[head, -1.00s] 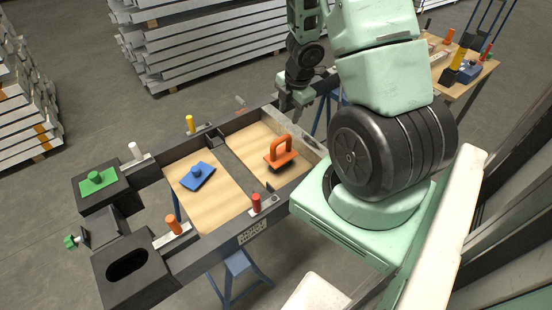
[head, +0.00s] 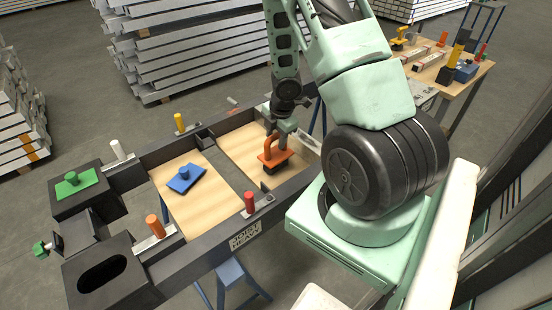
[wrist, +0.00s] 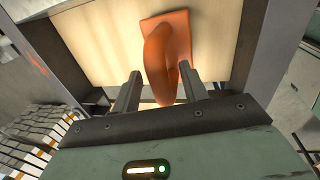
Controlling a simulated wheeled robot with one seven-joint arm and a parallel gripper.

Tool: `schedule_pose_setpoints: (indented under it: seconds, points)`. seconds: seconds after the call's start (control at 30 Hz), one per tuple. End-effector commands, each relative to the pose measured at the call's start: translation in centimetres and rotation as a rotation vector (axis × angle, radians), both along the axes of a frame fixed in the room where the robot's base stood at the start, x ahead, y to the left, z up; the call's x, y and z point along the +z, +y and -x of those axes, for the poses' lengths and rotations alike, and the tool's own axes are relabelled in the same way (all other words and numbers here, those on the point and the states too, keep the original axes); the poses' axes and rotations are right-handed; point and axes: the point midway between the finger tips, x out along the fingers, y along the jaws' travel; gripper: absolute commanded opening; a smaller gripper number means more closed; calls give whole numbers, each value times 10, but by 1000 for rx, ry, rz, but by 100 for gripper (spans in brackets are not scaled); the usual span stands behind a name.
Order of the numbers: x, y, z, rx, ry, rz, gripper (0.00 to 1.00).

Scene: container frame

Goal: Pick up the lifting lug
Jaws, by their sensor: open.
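The lifting lug appears to be the orange loop on a flat plate (head: 267,158), on the right wooden panel inside the dark frame. The wrist view shows its plate and arched loop (wrist: 157,60) against the pale wood. My gripper (head: 274,134) is above the lug, pointing down. In the wrist view my open gripper (wrist: 160,88) has one finger on each side of the loop, apparently with gaps. The loop's near end reaches between the fingers. Contact with the fingers cannot be made out.
The dark frame's walls (head: 210,250) surround the panels. A blue knobbed plate (head: 186,178) lies on the left panel (head: 205,215). Red (head: 249,201), orange (head: 155,226), yellow (head: 179,122) and white (head: 118,150) posts stand along the frame. A cluttered table (head: 440,75) is behind right.

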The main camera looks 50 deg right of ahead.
Motion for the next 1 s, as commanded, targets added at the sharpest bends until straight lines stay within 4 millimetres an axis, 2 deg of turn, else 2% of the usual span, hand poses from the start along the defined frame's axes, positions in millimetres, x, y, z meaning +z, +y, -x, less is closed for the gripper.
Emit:
schedule_pose_setpoints:
  seconds: [0.27, 0.43, 0.77, 0.87, 1.0]
  points:
    - [-3, 0, -1, -1, -1, 1, 44]
    - [-3, 0, -1, -1, -1, 0, 0]
    - [-1, -1, -2, -1, -3, 1, 0]
    - [6, -1, -2, 0, -4, 1, 0]
    - [26, -1, -2, -2, -5, 2, 0]
